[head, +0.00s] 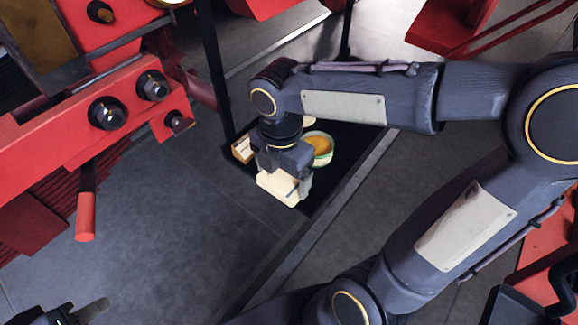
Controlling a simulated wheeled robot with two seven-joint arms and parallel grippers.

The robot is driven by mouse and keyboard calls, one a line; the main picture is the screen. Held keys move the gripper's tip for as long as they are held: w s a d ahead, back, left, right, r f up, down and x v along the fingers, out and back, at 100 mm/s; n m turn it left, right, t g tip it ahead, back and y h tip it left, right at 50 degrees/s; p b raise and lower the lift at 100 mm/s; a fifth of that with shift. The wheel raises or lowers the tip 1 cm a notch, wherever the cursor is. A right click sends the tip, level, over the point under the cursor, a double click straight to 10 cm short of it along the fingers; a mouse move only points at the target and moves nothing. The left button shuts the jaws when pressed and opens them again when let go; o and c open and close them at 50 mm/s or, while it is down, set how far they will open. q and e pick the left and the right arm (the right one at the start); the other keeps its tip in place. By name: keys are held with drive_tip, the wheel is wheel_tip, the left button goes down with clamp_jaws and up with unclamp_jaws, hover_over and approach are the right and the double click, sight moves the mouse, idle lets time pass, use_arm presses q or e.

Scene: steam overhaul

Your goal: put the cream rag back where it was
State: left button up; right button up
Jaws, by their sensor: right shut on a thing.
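The cream rag (279,190) is at the front of a black tray-like shelf (345,160), below my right gripper. My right gripper (286,178) points down and is shut on the rag. Its arm comes in from the right and hides part of the shelf. I cannot tell whether the rag touches the shelf. My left gripper (72,314) is only partly in view at the bottom left corner, away from the rag; its jaws do not show clearly.
A pale bowl with orange contents (319,147) stands right beside my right gripper. A small brown and white box (242,150) is to its left. A black upright post (214,70) rises at the shelf's left. Red machinery with bolts (110,110) fills the upper left. Grey floor is clear below.

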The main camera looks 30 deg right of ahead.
drive_tip(key=w+d+f, duration=0.4)
drive_tip(key=f, duration=0.1)
drive_tip(key=w+d+f+p, duration=0.1)
drive_tip(key=w+d+f, duration=0.1)
drive_tip(key=w, duration=0.1)
drive_tip(key=shift+f, duration=0.15)
drive_tip(key=shift+w+d+f, duration=0.1)
drive_tip(key=shift+w+f, duration=0.05)
drive_tip(key=shift+f, duration=0.85)
drive_tip(key=shift+w+d+f, duration=0.1)
drive_tip(key=shift+f, duration=0.85)
